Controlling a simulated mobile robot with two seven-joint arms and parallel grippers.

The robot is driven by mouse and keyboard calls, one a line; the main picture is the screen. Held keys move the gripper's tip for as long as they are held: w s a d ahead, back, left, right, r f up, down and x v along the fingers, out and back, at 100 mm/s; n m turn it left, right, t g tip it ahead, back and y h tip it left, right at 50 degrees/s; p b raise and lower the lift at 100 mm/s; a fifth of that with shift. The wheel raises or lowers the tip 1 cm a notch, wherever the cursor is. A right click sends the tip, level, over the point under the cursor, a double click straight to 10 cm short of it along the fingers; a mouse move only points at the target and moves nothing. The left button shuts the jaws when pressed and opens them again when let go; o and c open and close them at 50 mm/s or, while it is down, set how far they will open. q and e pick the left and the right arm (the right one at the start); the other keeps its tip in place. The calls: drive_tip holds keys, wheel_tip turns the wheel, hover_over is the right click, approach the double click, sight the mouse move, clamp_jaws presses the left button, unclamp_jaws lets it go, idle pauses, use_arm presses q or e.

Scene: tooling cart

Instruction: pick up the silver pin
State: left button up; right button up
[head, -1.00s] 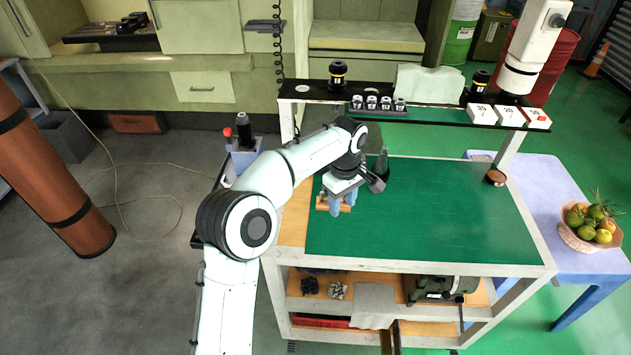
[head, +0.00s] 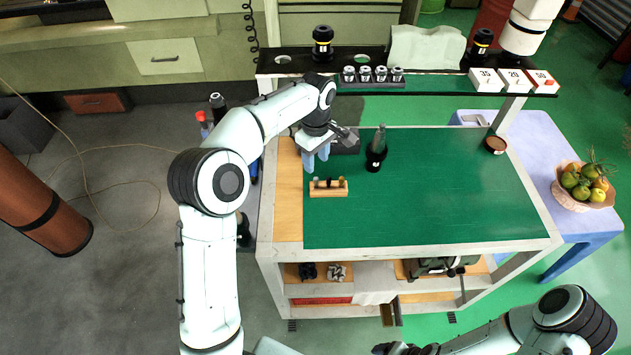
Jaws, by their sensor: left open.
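A small wooden block (head: 328,192) stands on the green mat near its left edge, with a few short pins upright in it. They are too small for me to tell surely which one is the silver pin. My left gripper (head: 316,160) is open and empty, with its pale blue fingers pointing down. It is above and behind the block in the head view, apart from it. My right arm enters at the lower right. Only dark parts of its wrist end show at the bottom edge, and its fingers are not visible.
A black tool holder (head: 376,158) with a grey tip stands close right of the left gripper. A round brown dish (head: 495,144) is at the mat's far right. A raised rack (head: 430,87) spans the back. The mat's middle and right (head: 440,205) are clear.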

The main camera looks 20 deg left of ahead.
sight(316, 178)
use_arm(q)
wheel_tip(316, 178, down, 9)
drive_tip(key=shift+f, duration=0.1)
drive_tip(key=shift+w, duration=0.1)
clamp_jaws()
idle(0.3)
